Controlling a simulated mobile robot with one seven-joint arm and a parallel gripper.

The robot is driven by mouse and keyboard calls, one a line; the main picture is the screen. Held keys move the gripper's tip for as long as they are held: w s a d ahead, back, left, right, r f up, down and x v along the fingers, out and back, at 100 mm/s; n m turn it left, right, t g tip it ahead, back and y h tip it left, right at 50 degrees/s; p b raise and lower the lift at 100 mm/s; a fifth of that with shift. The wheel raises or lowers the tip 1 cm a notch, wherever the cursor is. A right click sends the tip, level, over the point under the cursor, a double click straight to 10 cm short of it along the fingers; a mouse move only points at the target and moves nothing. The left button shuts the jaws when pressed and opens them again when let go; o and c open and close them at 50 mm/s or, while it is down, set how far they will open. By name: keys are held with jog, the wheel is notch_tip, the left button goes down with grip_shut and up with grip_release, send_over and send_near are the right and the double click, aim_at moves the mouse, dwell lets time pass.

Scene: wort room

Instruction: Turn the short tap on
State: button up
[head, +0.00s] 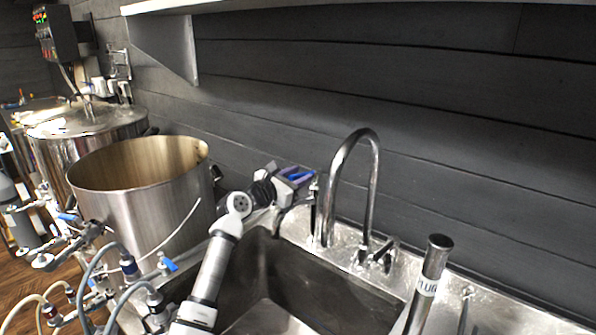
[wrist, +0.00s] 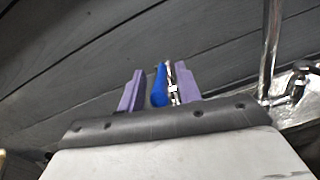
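The short tap (head: 315,212) stands at the sink's back left corner, left of the tall curved tap (head: 375,165). Its body is partly hidden behind my gripper (head: 294,174). A blue lever (wrist: 158,88) with a metal part beside it shows between the purple fingers in the wrist view, and the blue also shows in the head view (head: 299,176). My gripper (wrist: 159,72) is open, with one finger on each side of the lever. A narrow gap shows on the left of the lever; whether the right finger touches the metal part is unclear.
The steel sink (head: 290,285) lies below my arm. A large open pot (head: 150,205) stands left of it, with hoses and blue-handled valves in front. A metal tube (head: 430,280) with a label stands at the right. A dark plank wall (head: 480,130) is close behind.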

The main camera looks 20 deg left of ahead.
jog(key=shift+w, duration=0.2)
grip_shut()
